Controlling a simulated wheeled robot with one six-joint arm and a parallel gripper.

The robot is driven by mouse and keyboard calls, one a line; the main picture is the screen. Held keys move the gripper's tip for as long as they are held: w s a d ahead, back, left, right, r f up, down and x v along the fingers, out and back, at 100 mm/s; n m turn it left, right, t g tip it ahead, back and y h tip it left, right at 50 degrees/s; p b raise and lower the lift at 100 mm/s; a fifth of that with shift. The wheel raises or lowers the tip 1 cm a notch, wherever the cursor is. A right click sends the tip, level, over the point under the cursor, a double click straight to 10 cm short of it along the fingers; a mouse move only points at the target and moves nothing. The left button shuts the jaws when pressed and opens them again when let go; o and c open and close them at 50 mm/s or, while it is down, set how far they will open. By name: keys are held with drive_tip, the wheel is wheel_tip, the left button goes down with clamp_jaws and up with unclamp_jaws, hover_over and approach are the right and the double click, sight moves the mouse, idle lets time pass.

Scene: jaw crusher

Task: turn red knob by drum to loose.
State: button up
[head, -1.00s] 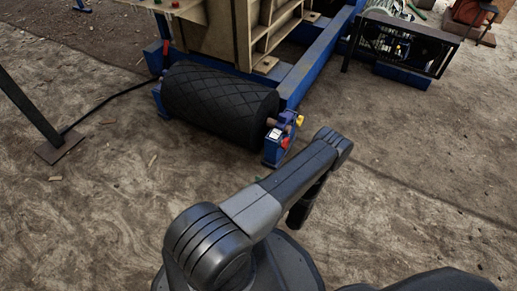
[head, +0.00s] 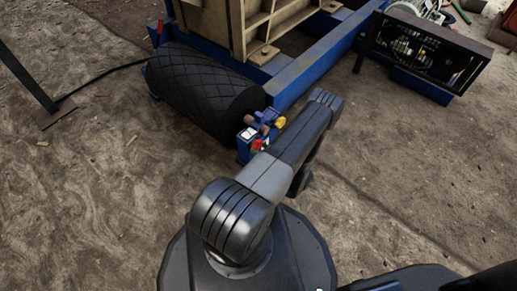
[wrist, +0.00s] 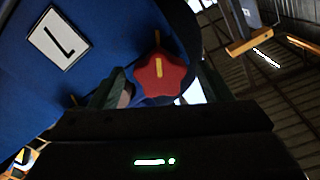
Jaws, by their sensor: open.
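The red knob (wrist: 160,77) is star-shaped with a yellow line on its face, in the wrist view. It sits on a blue plate (wrist: 105,28). Another yellow tick shows at lower left, near a white label with a black L-like mark (wrist: 60,38). My gripper (wrist: 160,86) is open, one dark finger on each side of the knob; I cannot tell whether they touch it. In the head view the red knob (head: 257,145) is small, beside the black drum (head: 200,90); my arm hides the gripper.
A yellow part (head: 280,122) sits by the drum's end. The blue machine frame (head: 318,62) runs behind it. A caged unit (head: 425,50) stands at the back right. A dark post (head: 25,80) stands at left. Open dirt ground lies at left and right.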

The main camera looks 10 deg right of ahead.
drive_tip(key=shift+x, duration=1)
drive_tip(key=shift+c, duration=0.2)
drive_tip(key=c, duration=0.9)
drive_tip(key=shift+c, duration=0.2)
